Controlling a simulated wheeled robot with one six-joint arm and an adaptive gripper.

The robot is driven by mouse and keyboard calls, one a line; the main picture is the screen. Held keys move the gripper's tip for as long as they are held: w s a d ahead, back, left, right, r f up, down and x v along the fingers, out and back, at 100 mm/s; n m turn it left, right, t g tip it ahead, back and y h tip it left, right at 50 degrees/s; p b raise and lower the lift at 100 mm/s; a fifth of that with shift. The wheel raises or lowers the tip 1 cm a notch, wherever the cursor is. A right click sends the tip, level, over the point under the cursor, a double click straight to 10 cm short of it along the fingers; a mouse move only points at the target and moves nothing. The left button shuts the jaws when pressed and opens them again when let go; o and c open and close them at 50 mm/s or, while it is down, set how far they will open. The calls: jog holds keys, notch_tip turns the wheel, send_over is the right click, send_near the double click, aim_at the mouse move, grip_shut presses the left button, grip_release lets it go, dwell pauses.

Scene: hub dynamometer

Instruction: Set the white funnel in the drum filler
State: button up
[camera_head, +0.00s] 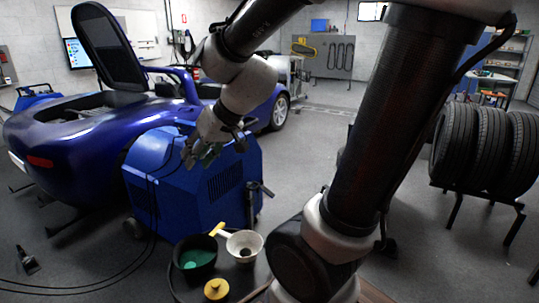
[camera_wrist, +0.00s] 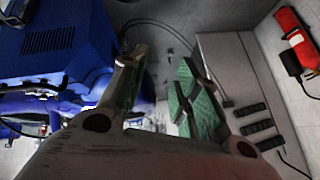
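The white funnel (camera_head: 244,239) is at the bottom centre of the head view, mouth up, with a dark opening at its middle. A yellow handle-like piece (camera_head: 218,230) reaches from its left rim. A black round vessel (camera_head: 195,243) with a green inside stands just left of it, and a yellow cap-like piece (camera_head: 216,289) lies in front. I cannot tell which part is the drum filler. My gripper (camera_head: 201,158) is up in front of the blue machine, well above and apart from the funnel. In the wrist view its green-padded fingers (camera_wrist: 160,62) are apart with nothing between them.
The blue machine (camera_head: 190,185) stands behind the funnel, with a blue car (camera_head: 85,145) beyond. Black cables (camera_head: 150,205) hang at its left. A tyre rack (camera_head: 483,190) is at right. The wrist view shows a red object (camera_wrist: 297,35).

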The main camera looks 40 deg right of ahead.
jog(key=s+d+r+g+h, duration=0.1)
jog(key=s+d+h, duration=0.1)
jog(key=s+d, duration=0.3)
jog(key=s+d+r+g+h, duration=0.1)
jog(key=s+d, duration=0.4)
jog(key=s, duration=0.5)
jog(key=shift+r+g+h, duration=0.3)
jog(key=shift+r+h, duration=0.1)
